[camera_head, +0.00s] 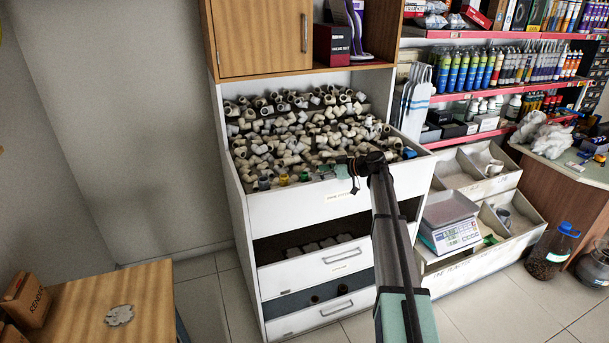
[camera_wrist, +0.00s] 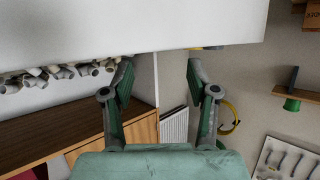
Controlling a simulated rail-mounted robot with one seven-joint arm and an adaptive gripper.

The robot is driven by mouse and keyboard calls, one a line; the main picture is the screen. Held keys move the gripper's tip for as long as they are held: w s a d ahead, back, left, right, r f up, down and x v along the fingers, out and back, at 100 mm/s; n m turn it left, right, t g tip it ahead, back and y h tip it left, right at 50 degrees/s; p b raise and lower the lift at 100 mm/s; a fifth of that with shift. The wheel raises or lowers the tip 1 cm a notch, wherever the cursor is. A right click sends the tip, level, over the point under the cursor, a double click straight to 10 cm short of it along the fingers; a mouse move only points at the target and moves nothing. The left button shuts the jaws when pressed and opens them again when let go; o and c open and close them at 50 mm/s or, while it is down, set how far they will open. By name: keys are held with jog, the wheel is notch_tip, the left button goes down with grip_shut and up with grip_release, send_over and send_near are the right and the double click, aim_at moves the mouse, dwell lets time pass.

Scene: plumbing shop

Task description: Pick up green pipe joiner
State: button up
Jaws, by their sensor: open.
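A small green pipe joiner (camera_head: 303,176) sits on the front ledge of the white fittings bin (camera_head: 300,212), with a yellow piece (camera_head: 284,180) to its left. My gripper (camera_head: 333,171) is just right of it at the bin's front edge, apart from it as far as I can tell. In the wrist view my gripper (camera_wrist: 160,66) is open, with nothing visible between its fingers. A white panel (camera_wrist: 130,25) fills the top of that view, and I cannot make out the joiner there.
Many white pipe fittings (camera_head: 300,120) fill the bin behind the ledge. A wooden cabinet (camera_head: 260,38) hangs above. A scale (camera_head: 450,222) stands in the lower bins at right. A wooden table (camera_head: 110,300) is at lower left. Open floor lies between table and drawers.

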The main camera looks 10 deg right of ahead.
aim_at(304, 174)
jog(key=shift+x, duration=0.85)
jog(key=p+x, duration=0.2)
jog(key=x, duration=0.2)
jog(key=shift+w+a, duration=0.25)
jog(key=shift+w+a+f, duration=0.25)
jog(key=shift+a+f, duration=0.1)
jog(key=c, duration=0.9)
